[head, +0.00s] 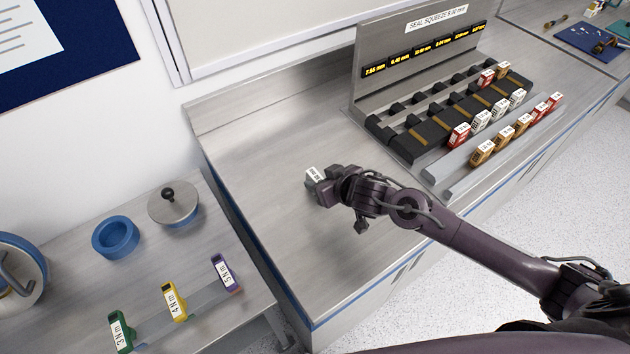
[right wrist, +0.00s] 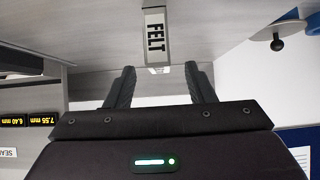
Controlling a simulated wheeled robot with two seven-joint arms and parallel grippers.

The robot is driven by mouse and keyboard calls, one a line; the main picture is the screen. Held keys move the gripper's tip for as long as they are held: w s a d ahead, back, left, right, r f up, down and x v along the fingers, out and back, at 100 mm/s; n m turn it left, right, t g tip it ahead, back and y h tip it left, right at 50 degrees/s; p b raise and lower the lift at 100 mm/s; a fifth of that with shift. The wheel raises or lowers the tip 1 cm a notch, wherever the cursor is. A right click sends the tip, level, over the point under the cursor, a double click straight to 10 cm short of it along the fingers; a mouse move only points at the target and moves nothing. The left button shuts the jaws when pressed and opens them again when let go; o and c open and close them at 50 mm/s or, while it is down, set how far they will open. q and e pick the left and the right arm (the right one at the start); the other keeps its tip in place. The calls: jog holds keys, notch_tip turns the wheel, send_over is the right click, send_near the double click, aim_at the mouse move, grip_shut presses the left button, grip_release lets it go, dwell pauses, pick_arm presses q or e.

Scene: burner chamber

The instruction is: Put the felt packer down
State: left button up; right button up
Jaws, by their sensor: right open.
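The felt packer (head: 313,176) is a small grey-white block on the steel bench top, left of the bench's middle in the head view. In the right wrist view the packer (right wrist: 155,38) shows its white FELT label. My right gripper (head: 328,183) is right beside it in the head view. In the right wrist view my right gripper's fingers (right wrist: 159,72) are spread, with clear gaps on both sides of the packer's near end. The packer's underside is hidden. My left gripper is not in view.
A lower side table (head: 150,250) at the left bears a blue ring (head: 115,240), a knobbed disc (head: 173,208) and torque-marked holders. The bench around the packer is clear.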

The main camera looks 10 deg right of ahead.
aim_at(318, 178)
jog(key=p+x, duration=0.1)
jog(key=x, duration=0.3)
jog(key=shift+f, duration=0.2)
jog(key=c, duration=0.4)
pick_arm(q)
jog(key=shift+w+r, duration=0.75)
pick_arm(e)
grip_shut()
